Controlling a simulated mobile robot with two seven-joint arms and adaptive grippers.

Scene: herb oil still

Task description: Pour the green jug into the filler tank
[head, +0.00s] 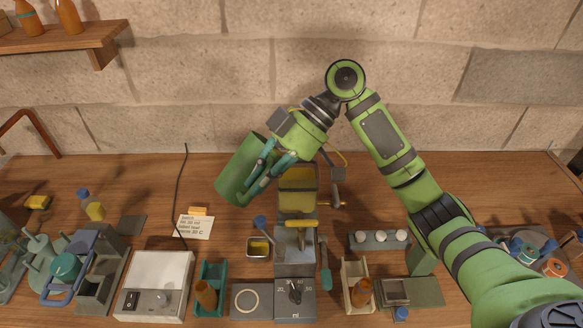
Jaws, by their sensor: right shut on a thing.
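The green jug (236,174) is held up at the back of the bench, tilted, just left of the filler tank (298,179). My right gripper (259,172), its arm coming in from the right, is shut on the jug's right side. The tank is a box with yellow inside, on top of the grey filler machine (295,262). The jug and tank look apart from each other. I cannot see the jug's contents or any stream of liquid. My left gripper is not in view.
A note card (195,227) lies left of the machine. A white switch box (156,285), bottle holders (211,289) and a rack with white caps (379,240) stand around it. Left are grey-green vessels (65,266). The bench back left is mostly clear.

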